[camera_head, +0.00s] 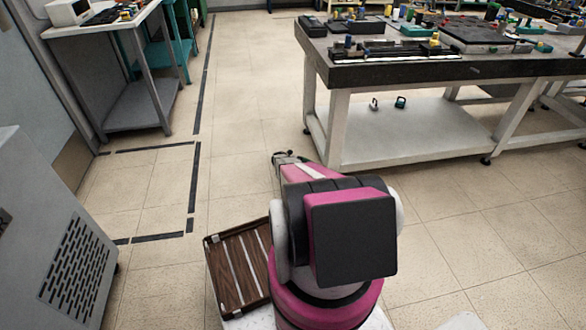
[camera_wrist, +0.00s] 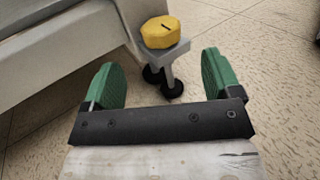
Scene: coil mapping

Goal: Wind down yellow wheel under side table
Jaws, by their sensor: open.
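My gripper (camera_wrist: 160,64) is open and empty. Its two green fingers stand apart in the wrist view, and the wheel shows beyond the gap between them, not touching either finger. In the head view my gripper (camera_head: 285,157) is close to the near-left leg of a side table (camera_head: 393,75). The yellow wheel cannot be made out there.
The side table carries several tools and parts on its dark top and has a white lower shelf (camera_head: 440,125). A wooden slatted tray (camera_head: 240,265) is beside my arm. A grey vented cabinet (camera_head: 55,235) and another bench (camera_head: 130,20) stand left. Floor between is clear.

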